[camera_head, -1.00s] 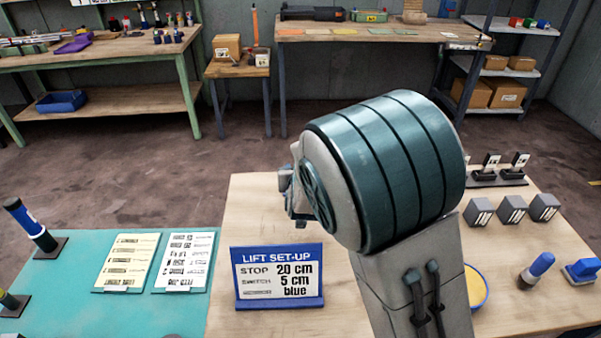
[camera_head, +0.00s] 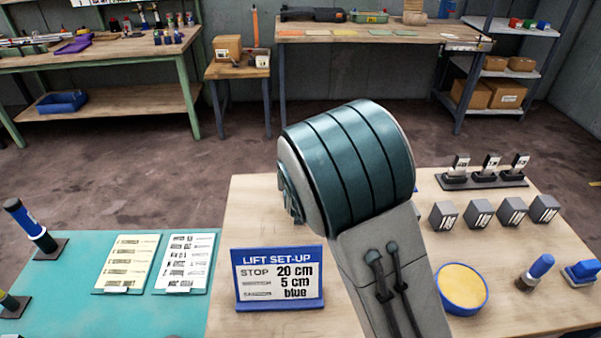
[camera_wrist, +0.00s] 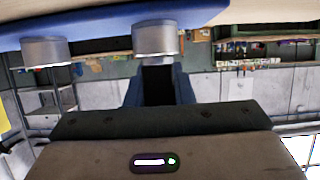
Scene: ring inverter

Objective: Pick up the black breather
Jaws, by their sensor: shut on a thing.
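My gripper (camera_wrist: 158,72) shows in the wrist view, with two blue-grey fingers closed around a dark, black piece (camera_wrist: 158,86), which I take for the black breather. A silver cylinder (camera_wrist: 155,38) lies just beyond the fingertips, in line with the dark piece. I cannot tell whether the two are joined or only overlap in the view. In the head view my own arm hides the gripper and whatever it holds.
In the wrist view a second silver cylinder (camera_wrist: 46,52) is beside a blue band (camera_wrist: 95,28). In the head view, the wooden table (camera_head: 245,215) bears a blue-framed sign (camera_head: 279,278), a yellow-filled round dish (camera_head: 461,288), grey blocks (camera_head: 480,213) and black stands (camera_head: 485,180).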

